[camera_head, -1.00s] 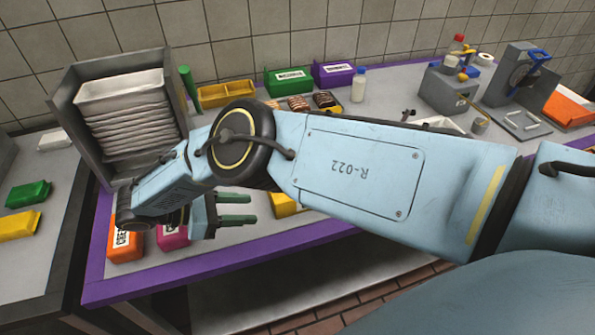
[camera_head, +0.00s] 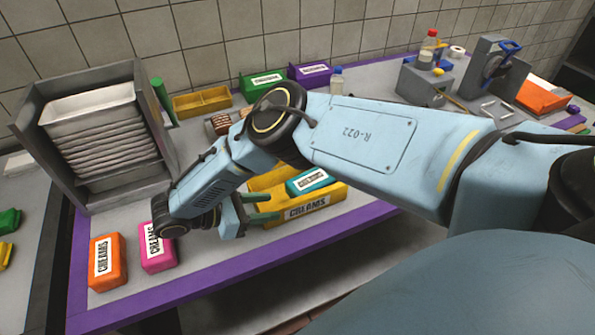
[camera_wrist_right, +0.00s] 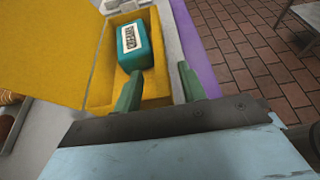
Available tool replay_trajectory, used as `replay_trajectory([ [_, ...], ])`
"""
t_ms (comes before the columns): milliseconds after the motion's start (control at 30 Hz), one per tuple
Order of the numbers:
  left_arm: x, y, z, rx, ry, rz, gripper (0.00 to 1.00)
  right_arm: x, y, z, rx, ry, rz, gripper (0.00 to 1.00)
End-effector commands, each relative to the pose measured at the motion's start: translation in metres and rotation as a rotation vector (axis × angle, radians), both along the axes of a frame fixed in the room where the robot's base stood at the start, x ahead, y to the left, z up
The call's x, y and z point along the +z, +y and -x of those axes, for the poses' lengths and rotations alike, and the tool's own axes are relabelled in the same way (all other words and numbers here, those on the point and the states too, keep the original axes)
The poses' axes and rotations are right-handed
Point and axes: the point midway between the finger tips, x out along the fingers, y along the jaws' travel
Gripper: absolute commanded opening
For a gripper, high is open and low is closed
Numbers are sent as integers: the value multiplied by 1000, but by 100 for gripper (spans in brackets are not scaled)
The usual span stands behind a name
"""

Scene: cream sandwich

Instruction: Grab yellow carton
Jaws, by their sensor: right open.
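A yellow open bin (camera_head: 300,211) labelled CREAMS stands near the table's purple front edge, partly behind my right arm. A teal carton (camera_head: 307,182) with a white label lies in it. My right gripper (camera_head: 274,206) is open at the bin's left end. In the right wrist view, its fingers (camera_wrist_right: 159,72) point towards the yellow bin (camera_wrist_right: 158,80), one on each side of a bin wall; contact cannot be told. The teal carton (camera_wrist_right: 138,45) is just beyond the fingers. A small yellow carton (camera_head: 6,256) is cut off at the left edge. My left gripper is not in view.
Orange (camera_head: 107,262) and pink (camera_head: 158,247) cartons stand left of my gripper. A grey rack of white trays (camera_head: 98,135) stands behind. Green (camera_head: 262,86) and purple (camera_head: 310,75) boxes and a yellow divided tray (camera_head: 202,102) line the back.

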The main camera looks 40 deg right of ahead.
Motion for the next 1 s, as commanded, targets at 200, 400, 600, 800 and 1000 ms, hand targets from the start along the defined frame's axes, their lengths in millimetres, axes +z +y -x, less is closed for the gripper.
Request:
replay_trajectory([
  [200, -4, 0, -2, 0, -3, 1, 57, -15, -26, 8, -2, 3, 0, 41],
  [400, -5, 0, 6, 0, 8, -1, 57, -16, -29, 8, 0, 1, 1, 41],
  [600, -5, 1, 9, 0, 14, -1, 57, -15, -29, 8, 0, 1, 1, 26],
  [800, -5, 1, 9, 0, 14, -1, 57, -15, -29, 8, 0, 1, 1, 0],
  [1000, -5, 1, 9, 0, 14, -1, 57, -15, -29, 8, 0, 0, 2, 0],
])
